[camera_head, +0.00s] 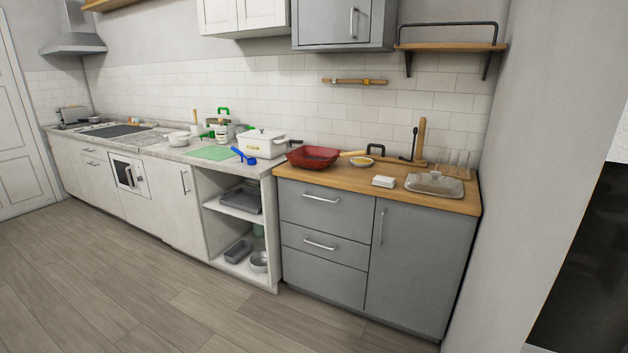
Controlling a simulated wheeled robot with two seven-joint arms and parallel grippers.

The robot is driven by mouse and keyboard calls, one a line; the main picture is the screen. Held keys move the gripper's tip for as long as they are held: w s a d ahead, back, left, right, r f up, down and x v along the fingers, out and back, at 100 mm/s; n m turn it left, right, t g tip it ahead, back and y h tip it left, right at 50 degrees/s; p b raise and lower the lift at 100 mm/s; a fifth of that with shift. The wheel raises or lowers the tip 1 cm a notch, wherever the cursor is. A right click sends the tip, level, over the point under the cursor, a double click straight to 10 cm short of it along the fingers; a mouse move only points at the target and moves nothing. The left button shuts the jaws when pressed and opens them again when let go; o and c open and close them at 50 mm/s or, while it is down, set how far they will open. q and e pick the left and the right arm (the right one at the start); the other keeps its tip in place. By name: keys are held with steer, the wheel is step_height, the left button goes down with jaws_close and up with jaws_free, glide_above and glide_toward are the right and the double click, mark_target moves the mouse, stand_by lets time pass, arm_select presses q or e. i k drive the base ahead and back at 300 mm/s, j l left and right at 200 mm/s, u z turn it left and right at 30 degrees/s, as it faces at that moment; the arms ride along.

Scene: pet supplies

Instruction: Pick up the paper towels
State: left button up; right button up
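A small white folded stack (383,182) lies on the wooden countertop (340,184), near its front edge. It looks like paper towels, but it is too small to be sure. It is left of a clear-lidded dish (434,184) and apart from it. No roll of paper towels can be made out. Neither of my grippers is in view.
A white box (263,143) and blue scoop (243,156) are left. The floor (190,290) before the cabinets is clear.

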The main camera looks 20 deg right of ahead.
mark_target(389, 183)
steer(key=i+z, duration=0.3)
steer(key=i, duration=0.2)
steer(key=i+j+z, duration=0.15)
steer(key=i+z, duration=0.2)
steer(key=i, duration=0.15)
steer(key=i+j+z, duration=0.3)
steer(key=i, duration=0.15)
